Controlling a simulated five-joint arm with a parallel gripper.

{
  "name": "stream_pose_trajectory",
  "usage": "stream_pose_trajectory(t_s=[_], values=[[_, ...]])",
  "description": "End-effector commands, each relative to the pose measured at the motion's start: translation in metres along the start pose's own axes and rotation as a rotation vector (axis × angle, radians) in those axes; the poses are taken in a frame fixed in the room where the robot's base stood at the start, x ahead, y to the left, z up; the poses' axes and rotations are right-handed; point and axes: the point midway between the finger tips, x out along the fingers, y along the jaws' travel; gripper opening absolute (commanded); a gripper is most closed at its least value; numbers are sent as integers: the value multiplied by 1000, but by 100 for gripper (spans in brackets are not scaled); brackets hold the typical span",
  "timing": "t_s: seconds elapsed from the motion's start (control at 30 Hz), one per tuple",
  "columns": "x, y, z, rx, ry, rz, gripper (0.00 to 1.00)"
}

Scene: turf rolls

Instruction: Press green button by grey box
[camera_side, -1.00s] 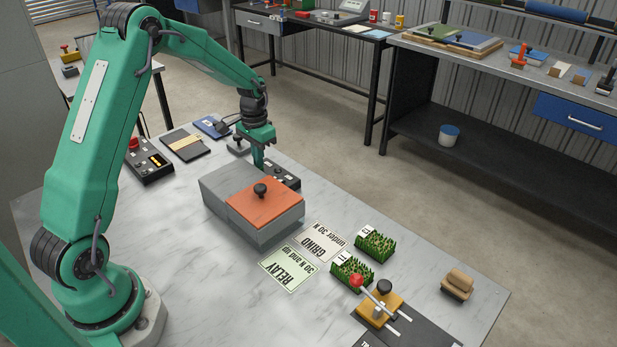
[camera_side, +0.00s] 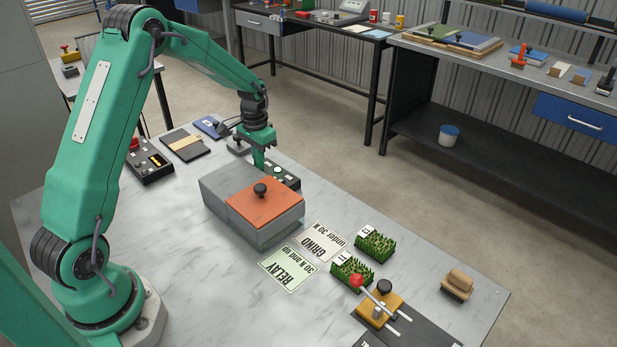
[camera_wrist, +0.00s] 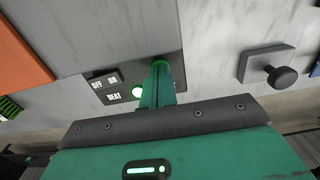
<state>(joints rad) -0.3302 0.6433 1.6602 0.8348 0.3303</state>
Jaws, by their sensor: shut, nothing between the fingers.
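The grey box (camera_side: 220,187) stands on the marble-patterned table, with an orange lid (camera_side: 265,203) and a black knob. Behind it is a dark control panel (camera_side: 289,179), partly hidden by the box. In the wrist view the panel (camera_wrist: 118,92) has OFF, ON and BEAT labels and a glowing pale-green light (camera_wrist: 138,92). My gripper (camera_side: 259,165) points down at the panel's left end, its lower tip hidden behind the box. In the wrist view my shut, empty fingers (camera_wrist: 160,68) reach over the panel beside the light. Whether they touch a green button cannot be told.
A black-knobbed block (camera_wrist: 268,70) stands near the panel. The table's front middle is clear.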

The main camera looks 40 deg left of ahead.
Motion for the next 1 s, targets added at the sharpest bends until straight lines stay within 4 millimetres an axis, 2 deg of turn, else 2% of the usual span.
stream_pose_trajectory(t_s=[0.17,0.7,1.0], values=[[-22,0,-1,0,5,-2,0],[-113,-1,-3,0,15,-5,0],[-133,-1,-3,0,13,-4,0]])
